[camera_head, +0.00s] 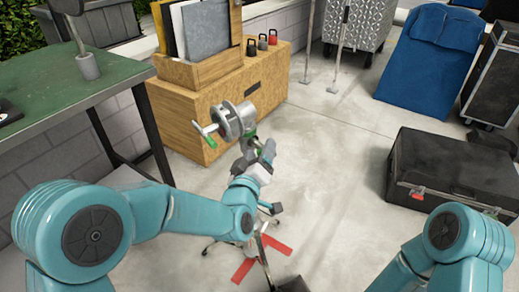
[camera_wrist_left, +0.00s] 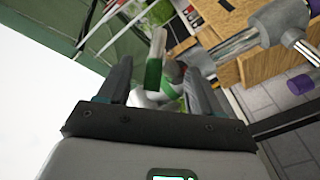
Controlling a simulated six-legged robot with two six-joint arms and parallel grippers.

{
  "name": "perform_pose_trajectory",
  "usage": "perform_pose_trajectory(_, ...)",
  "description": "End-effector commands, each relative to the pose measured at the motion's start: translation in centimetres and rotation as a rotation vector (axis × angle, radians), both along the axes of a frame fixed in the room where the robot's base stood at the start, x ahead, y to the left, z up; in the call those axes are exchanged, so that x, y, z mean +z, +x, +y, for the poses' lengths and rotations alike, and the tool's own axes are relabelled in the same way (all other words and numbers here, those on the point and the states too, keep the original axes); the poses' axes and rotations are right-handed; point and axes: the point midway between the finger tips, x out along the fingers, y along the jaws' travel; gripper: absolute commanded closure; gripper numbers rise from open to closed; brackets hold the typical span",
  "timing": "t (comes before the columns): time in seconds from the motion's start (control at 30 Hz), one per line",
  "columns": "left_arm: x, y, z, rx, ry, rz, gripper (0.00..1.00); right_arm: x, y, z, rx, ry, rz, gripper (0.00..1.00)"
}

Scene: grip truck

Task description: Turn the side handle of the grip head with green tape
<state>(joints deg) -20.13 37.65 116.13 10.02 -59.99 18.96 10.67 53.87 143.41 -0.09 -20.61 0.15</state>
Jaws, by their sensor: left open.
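The grip head (camera_head: 238,120) is a grey disc-shaped clamp on a stand, with a pale side handle (camera_head: 204,130) and green tape (camera_head: 210,141) at its left. More green shows low on the head, close to my left gripper (camera_head: 264,150). In the left wrist view a pale bar with a green band (camera_wrist_left: 154,72) appears between the open fingers of my left gripper (camera_wrist_left: 160,75). I cannot tell whether the fingers touch it. My right arm shows at the lower right, but its gripper is out of view.
A wooden cabinet (camera_head: 215,105) with boards and kettlebells stands behind the grip head. A green-topped table (camera_head: 60,95) is at the left. A black case (camera_head: 455,165) lies at the right. Red tape (camera_head: 244,270) marks the floor by the stand. Floor between stand and case is clear.

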Motion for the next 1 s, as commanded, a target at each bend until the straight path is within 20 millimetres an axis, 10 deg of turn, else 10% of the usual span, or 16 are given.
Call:
perform_pose_trajectory(0.23, -0.04, -0.15, 0.02, 0.001, 0.0, 0.001, 0.35, -0.01, 0.01, 0.0, 0.0, 0.0, 0.0, 0.52)
perform_pose_trajectory(0.43, -0.03, -0.08, 0.0, 0.0, 0.0, 0.0, 0.92, -0.01, 0.01, -0.01, 0.0, 0.0, 0.0, 0.52)
perform_pose_trajectory(1.0, 0.08, 0.2, -0.09, -0.002, 0.028, 0.022, 0.94, 0.63, -0.11, 0.11, 0.004, 0.0, 0.002, 0.52)
